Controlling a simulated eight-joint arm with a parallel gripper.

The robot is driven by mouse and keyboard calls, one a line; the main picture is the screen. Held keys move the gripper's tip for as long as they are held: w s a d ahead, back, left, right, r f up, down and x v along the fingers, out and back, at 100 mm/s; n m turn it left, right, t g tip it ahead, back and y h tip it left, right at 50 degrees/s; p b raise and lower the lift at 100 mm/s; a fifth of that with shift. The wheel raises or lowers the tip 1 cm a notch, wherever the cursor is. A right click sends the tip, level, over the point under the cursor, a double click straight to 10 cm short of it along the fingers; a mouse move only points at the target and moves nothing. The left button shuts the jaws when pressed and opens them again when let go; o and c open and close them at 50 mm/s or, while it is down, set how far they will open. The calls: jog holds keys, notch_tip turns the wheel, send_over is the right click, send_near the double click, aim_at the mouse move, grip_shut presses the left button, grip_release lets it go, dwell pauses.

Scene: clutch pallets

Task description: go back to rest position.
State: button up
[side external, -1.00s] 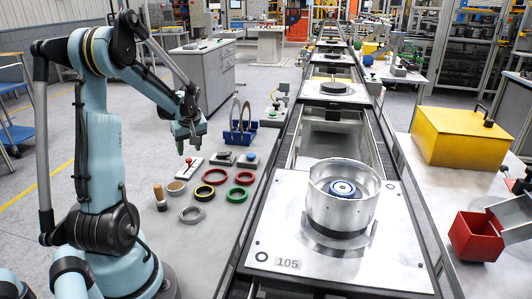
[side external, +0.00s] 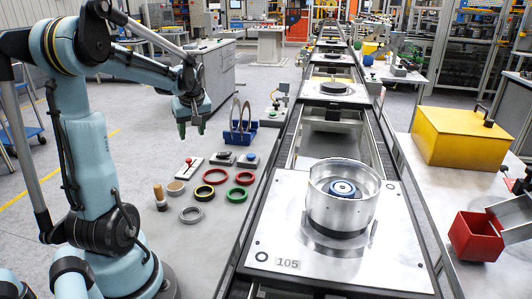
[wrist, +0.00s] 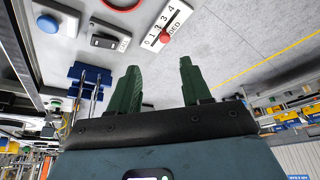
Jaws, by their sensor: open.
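My gripper (side external: 191,130) hangs in the air over the left side of the grey work table, above and behind the loose rings. Its two dark green fingers point down, apart from each other. In the wrist view my gripper (wrist: 158,85) shows both fingers spread with nothing between them. A white plate with a red knob and printed digits (wrist: 168,28) lies beyond the fingertips in that view. In the side external view the same plate (side external: 186,170) lies below my gripper, not touched.
Red, black, green and grey rings (side external: 215,176) lie on the table with a wooden-handled tool (side external: 160,198). A blue rack (side external: 240,137) holds upright rings. A silver housing (side external: 342,205) stands on pallet 105 (side external: 290,264). A yellow box (side external: 460,137) and red bin (side external: 474,240) are right.

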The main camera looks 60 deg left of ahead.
jog(key=w+d+r+m+t, duration=0.1)
jog(key=w+d+m+t, duration=0.2)
jog(key=d, duration=0.5)
jog(key=w+d+r+m, duration=0.1)
jog(key=w+d+m, duration=0.25)
jog(key=d, duration=0.35)
jog(key=s+d+f+m+t+h, duration=0.1)
jog(key=d+m+t+h, duration=0.1)
jog(key=d+m, duration=0.3)
jog(key=s+d+f+m+t+h, duration=0.1)
jog(key=d+m, duration=0.5)
jog(key=d, duration=0.8)
jog(key=shift+s+d+t+h, duration=0.25)
jog(key=shift+s+t+h, duration=0.3)
jog(key=shift+h, duration=0.25)
